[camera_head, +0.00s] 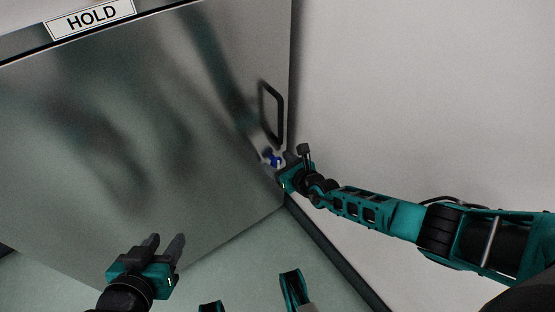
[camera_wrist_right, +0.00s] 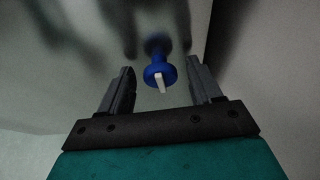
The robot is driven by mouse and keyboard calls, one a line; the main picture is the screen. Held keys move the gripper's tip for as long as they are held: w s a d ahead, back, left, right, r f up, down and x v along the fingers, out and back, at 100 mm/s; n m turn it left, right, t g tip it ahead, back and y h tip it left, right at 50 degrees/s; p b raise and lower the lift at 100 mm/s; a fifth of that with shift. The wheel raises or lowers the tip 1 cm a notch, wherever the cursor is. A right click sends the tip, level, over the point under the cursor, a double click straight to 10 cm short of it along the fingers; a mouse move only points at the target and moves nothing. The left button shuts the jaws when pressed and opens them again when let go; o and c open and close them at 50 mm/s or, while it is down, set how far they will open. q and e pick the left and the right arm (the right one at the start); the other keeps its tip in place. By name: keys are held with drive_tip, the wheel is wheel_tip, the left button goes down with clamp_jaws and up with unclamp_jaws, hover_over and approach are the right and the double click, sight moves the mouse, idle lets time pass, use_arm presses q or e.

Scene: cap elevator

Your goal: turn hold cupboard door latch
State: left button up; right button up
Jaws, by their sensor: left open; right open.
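The cupboard door (camera_head: 150,130) is a grey metal panel below a "HOLD" sign (camera_head: 90,18). A blue latch (camera_head: 273,160) sits near its right edge, below a black handle (camera_head: 271,112). In the right wrist view the latch (camera_wrist_right: 160,72) is a round blue knob with a pale bar across its face, standing near upright. My right gripper (camera_head: 281,162) is at the latch. In the wrist view its open fingers (camera_wrist_right: 160,88) stand on either side of the latch, with gaps on both sides. My left gripper (camera_head: 166,243) is open and empty at the lower left, apart from the door.
A plain pale wall (camera_head: 420,90) runs close to the right of the door edge, with a dark skirting strip (camera_head: 335,258) at its foot. The pale green floor (camera_head: 240,260) is clear in front of the door.

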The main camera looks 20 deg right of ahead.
use_arm(q)
drive_tip(key=shift+s, duration=0.1)
use_arm(e)
drive_tip(key=c, duration=1)
drive_tip(key=shift+a+r, duration=0.1)
drive_tip(key=shift+a+n+h+p, duration=0.1)
drive_tip(key=shift+n+h+p, duration=0.4)
drive_tip(key=shift+n+p, duration=0.3)
drive_tip(key=shift+a+n+t+h, duration=0.1)
drive_tip(key=shift+n+t+h, duration=0.55)
drive_tip(key=shift+n, duration=0.55)
use_arm(q)
drive_tip(key=shift+s+a+r, duration=0.15)
drive_tip(key=shift+s+a, duration=0.05)
drive_tip(key=shift+a, duration=0.05)
use_arm(e)
drive_tip(key=shift+n+h, duration=0.25)
drive_tip(key=shift+n, duration=0.05)
use_arm(q)
drive_tip(key=shift+d+r, duration=0.1)
drive_tip(key=shift+r, duration=0.05)
